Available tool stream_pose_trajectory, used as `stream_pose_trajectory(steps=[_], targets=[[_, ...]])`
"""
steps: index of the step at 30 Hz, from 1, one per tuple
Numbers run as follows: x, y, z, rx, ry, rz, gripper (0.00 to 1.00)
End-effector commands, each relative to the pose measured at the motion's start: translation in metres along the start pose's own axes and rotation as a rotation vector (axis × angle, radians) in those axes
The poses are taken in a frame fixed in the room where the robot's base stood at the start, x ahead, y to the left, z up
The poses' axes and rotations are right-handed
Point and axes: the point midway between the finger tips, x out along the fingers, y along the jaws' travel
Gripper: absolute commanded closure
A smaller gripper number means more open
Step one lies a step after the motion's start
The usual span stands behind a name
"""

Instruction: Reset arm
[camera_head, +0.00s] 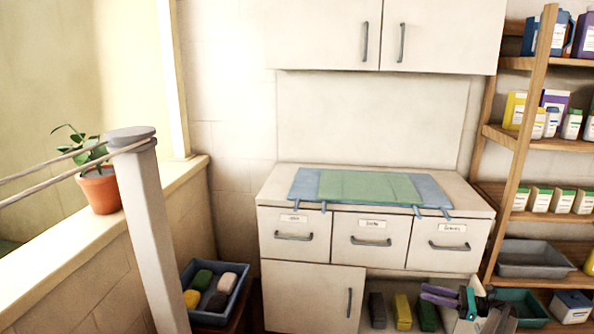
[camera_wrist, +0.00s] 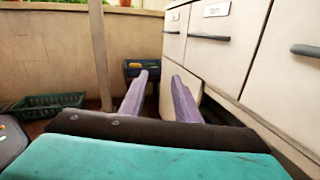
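My gripper (camera_head: 424,293) is at the lower right of the head view, in front of the open lower bay of the white cabinet (camera_head: 300,275). Its two purple fingers point left. In the wrist view my gripper (camera_wrist: 160,77) shows its fingers spread apart with nothing between them. The cabinet's drawer fronts (camera_wrist: 225,45) are to the right of the fingers there. Part of the open bay is hidden behind my arm in the head view.
A blue crate (camera_head: 238,308) with several coloured blocks stands left of the cabinet, beside a grey post (camera_head: 150,220). A wooden shelf rack (camera_head: 533,105) stands at the right. A folded blue and green mat (camera_head: 370,187) lies on the countertop. A green basket (camera_wrist: 45,104) is on the floor.

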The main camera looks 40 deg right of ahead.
Motion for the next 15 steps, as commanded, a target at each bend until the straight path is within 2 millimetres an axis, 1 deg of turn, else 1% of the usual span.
stream_pose_trajectory(steps=[1,2,3,8,9,11,12,14,15], targets=[[0.025,0.004,-0.003,0.009,0.003,0.030,0.71],[0.038,0.006,-0.006,0.014,0.005,0.046,0.71],[0.055,0.009,-0.009,0.021,0.009,0.068,0.71],[0.122,0.026,-0.027,0.051,0.031,0.153,0.71],[0.138,0.031,-0.031,0.059,0.038,0.175,0.71],[0.162,0.040,-0.038,0.070,0.048,0.206,0.71],[0.178,0.046,-0.043,0.079,0.057,0.227,0.71],[0.201,0.057,-0.050,0.090,0.070,0.258,0.71],[0.216,0.064,-0.054,0.096,0.079,0.278,0.71]])
